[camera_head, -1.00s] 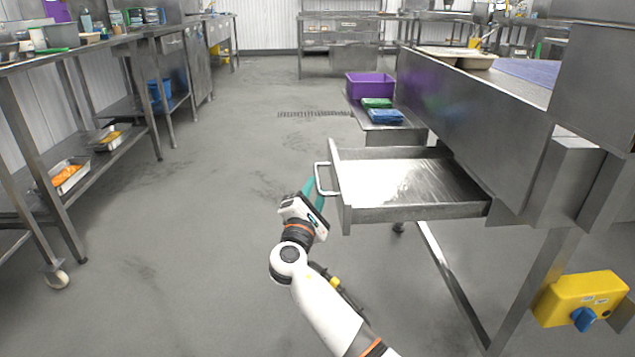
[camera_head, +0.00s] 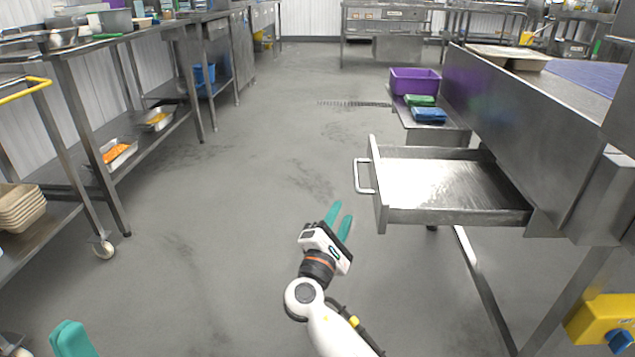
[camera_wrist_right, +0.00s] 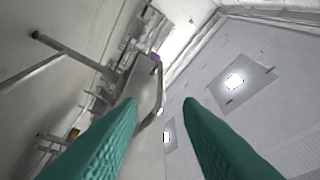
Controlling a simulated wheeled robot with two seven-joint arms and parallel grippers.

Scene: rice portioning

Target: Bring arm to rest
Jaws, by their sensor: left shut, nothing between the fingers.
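My right gripper (camera_head: 340,215) stands in the middle of the head view, over the floor, left of and below the handle (camera_head: 360,176) of the pulled-out drawer (camera_head: 440,215). Its two teal fingers are spread apart and nothing is between them. The right wrist view shows the same two fingers (camera_wrist_right: 160,102) apart, with a blurred metal bar beyond them. My left gripper (camera_head: 68,330) shows only as teal fingertips at the bottom left corner. They are together and hold nothing. The rest of the left arm is out of view.
The open drawer juts from the steel counter (camera_head: 520,130) on the right. A purple bin (camera_head: 415,81), a green pack (camera_head: 420,100) and a blue pack (camera_head: 428,115) are on the shelf behind it. A shelved bench (camera_head: 120,180) lines the left. The floor (camera_head: 250,200) between is clear.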

